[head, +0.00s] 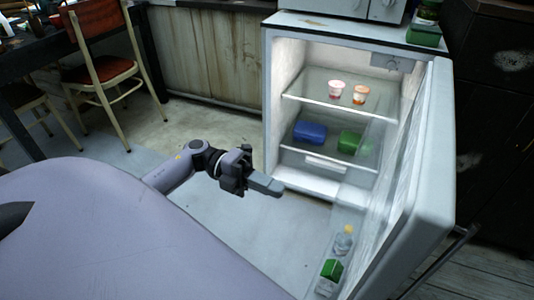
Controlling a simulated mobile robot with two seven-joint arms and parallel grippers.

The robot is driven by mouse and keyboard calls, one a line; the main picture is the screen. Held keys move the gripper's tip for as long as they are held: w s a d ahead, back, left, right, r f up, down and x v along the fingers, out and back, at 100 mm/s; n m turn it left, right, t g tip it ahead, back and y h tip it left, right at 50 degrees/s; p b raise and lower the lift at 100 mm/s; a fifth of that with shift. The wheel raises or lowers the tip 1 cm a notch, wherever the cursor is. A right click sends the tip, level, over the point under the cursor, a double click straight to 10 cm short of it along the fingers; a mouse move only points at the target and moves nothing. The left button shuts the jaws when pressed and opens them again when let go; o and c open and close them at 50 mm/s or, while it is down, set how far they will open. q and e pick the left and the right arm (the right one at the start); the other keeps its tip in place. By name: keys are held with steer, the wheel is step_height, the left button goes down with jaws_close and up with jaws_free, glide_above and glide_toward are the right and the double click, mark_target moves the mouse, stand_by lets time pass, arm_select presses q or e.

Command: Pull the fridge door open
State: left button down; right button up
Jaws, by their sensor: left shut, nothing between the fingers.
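The small white fridge (268,110) stands in the middle right of the head view. Its door (433,160) is swung wide open to the right, and the lit inside shows. My left gripper (276,189) is shut and empty, in front of the fridge's lower left part and apart from the door in the picture. My right gripper is not in view.
Two cups (336,88) stand on the upper shelf. A blue box (310,131) and a green box (352,142) sit on the lower shelf. A chair (105,55) and a dark table stand at the upper left. The floor left of the fridge is clear.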

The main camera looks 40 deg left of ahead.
arm_select(q)
steer(key=w+d, duration=0.1)
steer(key=d, duration=0.8)
steer(key=shift+w+d, duration=0.2)
steer(key=shift+w, duration=0.15)
steer(key=shift+d, duration=0.1)
